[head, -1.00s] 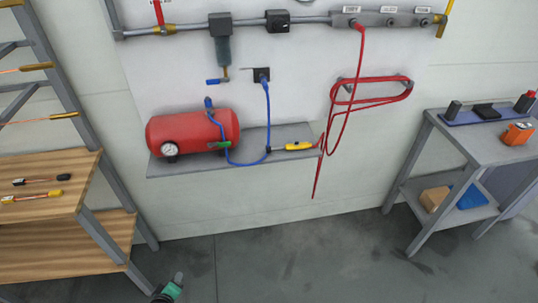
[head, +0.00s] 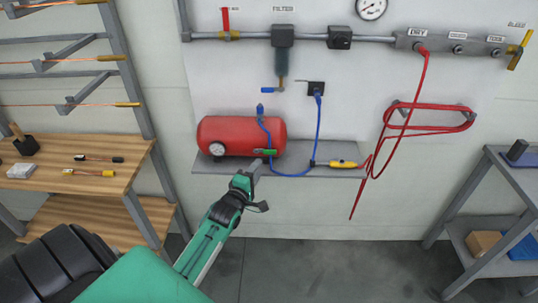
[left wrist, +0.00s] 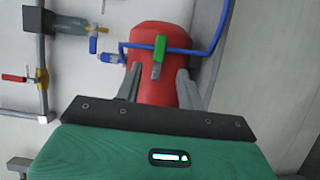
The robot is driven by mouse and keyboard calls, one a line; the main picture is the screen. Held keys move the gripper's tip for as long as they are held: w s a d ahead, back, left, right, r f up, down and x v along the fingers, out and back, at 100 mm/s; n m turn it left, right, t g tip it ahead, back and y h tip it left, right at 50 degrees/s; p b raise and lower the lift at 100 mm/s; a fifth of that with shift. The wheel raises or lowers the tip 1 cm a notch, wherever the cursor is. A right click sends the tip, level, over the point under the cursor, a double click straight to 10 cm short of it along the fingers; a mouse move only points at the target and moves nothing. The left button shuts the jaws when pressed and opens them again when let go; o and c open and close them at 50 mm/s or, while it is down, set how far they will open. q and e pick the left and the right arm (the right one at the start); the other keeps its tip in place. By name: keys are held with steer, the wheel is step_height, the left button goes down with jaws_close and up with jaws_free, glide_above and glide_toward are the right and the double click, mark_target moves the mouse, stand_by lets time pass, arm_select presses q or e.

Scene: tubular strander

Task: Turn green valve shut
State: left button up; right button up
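The green valve (head: 265,152) is a small green handle on the blue hose in front of the red air tank (head: 240,132). In the left wrist view the green valve (left wrist: 160,47) lies across the blue hose (left wrist: 197,51), with a small grey part below it. My left gripper (head: 253,166) is just below and left of the valve in the head view. In the left wrist view its two fingers (left wrist: 157,88) are apart with nothing gripped, and the valve shows just beyond and between them. My right gripper is not in view.
The tank sits on a grey wall shelf (head: 215,166) with a gauge and a yellow-handled tool (head: 343,164). A blue-handled valve (head: 271,89) hangs above. A red hose (head: 420,105) hangs right. A wooden bench (head: 110,178) stands left and a grey table (head: 515,185) right.

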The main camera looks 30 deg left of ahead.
mark_target(269, 153)
arm_select(q)
steer(key=w, duration=0.2)
steer(key=w+a+p, duration=0.1)
steer(key=w, duration=0.5)
steer(key=shift+w+a, duration=0.15)
steer(key=shift+a, duration=0.05)
jaws_close()
